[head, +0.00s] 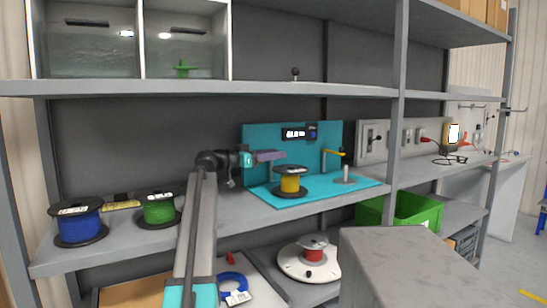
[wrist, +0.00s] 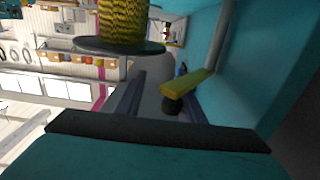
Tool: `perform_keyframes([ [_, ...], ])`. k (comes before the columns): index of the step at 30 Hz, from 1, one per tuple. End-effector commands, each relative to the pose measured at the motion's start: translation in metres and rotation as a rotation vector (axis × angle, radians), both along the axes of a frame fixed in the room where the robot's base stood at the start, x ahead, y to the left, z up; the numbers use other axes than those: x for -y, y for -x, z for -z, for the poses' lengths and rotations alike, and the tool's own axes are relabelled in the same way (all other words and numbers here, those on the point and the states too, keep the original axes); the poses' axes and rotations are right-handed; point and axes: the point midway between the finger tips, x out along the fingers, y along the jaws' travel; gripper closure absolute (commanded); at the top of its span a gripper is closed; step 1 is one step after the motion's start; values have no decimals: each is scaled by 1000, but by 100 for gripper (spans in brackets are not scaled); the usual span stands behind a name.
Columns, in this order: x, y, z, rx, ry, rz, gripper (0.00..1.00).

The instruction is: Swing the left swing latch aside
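A yellow swing latch (head: 333,153) with a black knob sits on a thin upright post at the right of the teal back panel (head: 258,138). No second latch is clearly visible. In the wrist view the yellow latch bar (wrist: 188,88) and its black knob (wrist: 172,105) lie ahead, overlapping the right finger's side of the gap. My gripper (head: 284,154) is open and empty, its fingers pointing right towards the latch, apart from it in the head view. It also shows in the wrist view (wrist: 160,88). The yellow cable reel (head: 290,182) stands below and in front of the fingers.
A grey peg on a round base (head: 345,176) stands right of the yellow reel on the teal mat. A blue reel (head: 78,220) and green reel (head: 159,208) stand at the shelf's left. A shelf upright (head: 398,100) and the upper shelf (head: 220,88) bound the space.

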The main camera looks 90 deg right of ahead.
Motion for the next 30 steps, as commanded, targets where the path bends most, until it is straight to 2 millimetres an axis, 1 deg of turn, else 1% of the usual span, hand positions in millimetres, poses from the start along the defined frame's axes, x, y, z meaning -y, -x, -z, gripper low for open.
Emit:
perform_keyframes([
  [7, 0, 0, -2, -1, 0, 0, 65],
  [11, 0, 0, -7, 0, 1, 0, 65],
  [21, 0, 2, -39, 1, 2, 0, 65],
  [23, -7, 2, -36, 0, 1, 0, 65],
  [30, -26, 1, -37, 0, 1, 0, 65],
])
